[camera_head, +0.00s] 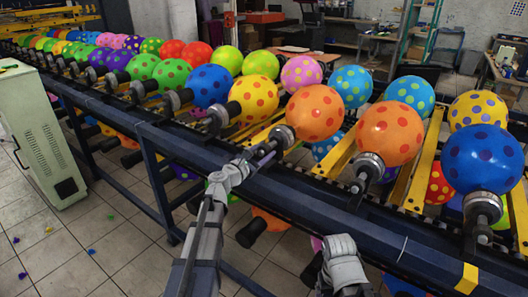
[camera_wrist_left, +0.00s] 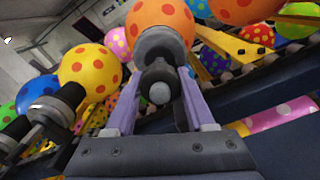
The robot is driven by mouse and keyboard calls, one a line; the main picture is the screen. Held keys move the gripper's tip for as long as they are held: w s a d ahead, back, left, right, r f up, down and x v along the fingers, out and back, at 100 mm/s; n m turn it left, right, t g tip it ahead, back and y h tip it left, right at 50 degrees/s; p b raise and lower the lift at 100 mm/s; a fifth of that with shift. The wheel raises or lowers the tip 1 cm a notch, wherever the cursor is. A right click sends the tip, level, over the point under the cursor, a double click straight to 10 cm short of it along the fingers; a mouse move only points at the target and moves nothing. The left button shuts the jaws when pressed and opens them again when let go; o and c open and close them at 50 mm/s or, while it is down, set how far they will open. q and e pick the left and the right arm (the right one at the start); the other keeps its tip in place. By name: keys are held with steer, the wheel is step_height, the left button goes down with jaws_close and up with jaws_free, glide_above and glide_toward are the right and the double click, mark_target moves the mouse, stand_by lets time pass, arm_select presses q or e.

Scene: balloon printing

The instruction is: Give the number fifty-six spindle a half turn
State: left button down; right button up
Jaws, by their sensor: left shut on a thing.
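My left gripper (camera_head: 268,152) reaches the near row of the balloon rack in the head view. It is shut on the dark spindle (camera_wrist_left: 157,88) that carries an orange balloon with red dots (camera_head: 314,113). In the left wrist view its two pale fingers stand on either side of the spindle's rounded end, and the grey collar (camera_wrist_left: 162,45) sits behind, under the balloon (camera_wrist_left: 160,15). No number is readable on any spindle, so I cannot tell which is fifty-six. Part of my right arm shows at the bottom of the head view, but its fingers do not show.
Neighbouring spindles hold a yellow balloon with orange dots (camera_head: 254,98) on the left and another orange balloon (camera_head: 389,134) on the right. A blue balloon (camera_head: 482,158) is farther right. A dark blue rail (camera_head: 330,207) runs along the front. A pale cabinet (camera_head: 40,135) stands at left.

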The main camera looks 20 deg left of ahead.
arm_select(q)
steer(key=m, duration=1.2)
steer(key=shift+m, duration=0.4)
steer(key=m, duration=0.6)
steer(key=shift+f, duration=0.1)
steer(key=m, duration=0.5)
steer(key=shift+d+m, duration=0.1)
steer(key=shift+m, duration=0.4)
steer(key=shift+c, duration=1.3)
jaws_free()
